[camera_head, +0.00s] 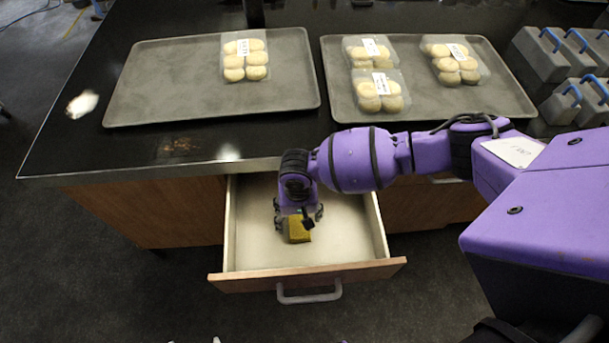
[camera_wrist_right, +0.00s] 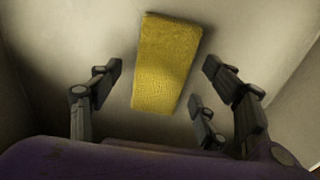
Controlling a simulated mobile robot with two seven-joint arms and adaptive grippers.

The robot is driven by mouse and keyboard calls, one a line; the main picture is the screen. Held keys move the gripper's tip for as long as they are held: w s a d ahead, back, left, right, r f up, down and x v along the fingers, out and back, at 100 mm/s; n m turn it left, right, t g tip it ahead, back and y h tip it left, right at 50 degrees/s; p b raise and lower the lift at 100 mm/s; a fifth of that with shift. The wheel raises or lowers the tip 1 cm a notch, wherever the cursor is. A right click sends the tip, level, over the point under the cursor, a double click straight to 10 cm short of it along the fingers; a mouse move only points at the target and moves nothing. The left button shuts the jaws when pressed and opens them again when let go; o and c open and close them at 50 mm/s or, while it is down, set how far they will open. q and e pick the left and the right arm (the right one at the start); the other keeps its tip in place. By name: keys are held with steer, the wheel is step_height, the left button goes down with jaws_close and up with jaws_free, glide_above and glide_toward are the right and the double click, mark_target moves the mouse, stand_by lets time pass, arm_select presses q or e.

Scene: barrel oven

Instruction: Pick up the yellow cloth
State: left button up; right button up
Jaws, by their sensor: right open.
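The yellow cloth (camera_head: 299,230) lies folded flat on the floor of the open drawer (camera_head: 345,236). It also shows in the right wrist view (camera_wrist_right: 165,65) as a yellow textured rectangle. My right gripper (camera_head: 300,213) reaches down into the drawer, above the cloth, and hides part of it in the head view. In the right wrist view its fingers (camera_wrist_right: 160,95) are spread wide, with the cloth beyond and between them, and nothing is held. My left gripper is not in view.
The drawer front with its handle (camera_head: 309,297) faces me, and the drawer's side walls stand close around my gripper. Above is a black counter (camera_head: 150,165) with a left tray (camera_head: 150,85) and a right tray (camera_head: 430,100) of packaged buns. Grey blocks with blue handles (camera_head: 541,58) stand at right.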

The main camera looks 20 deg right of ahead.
steer(key=shift+w+f, duration=0.1)
steer(key=shift+f, duration=0.1)
steer(key=c, duration=1.2)
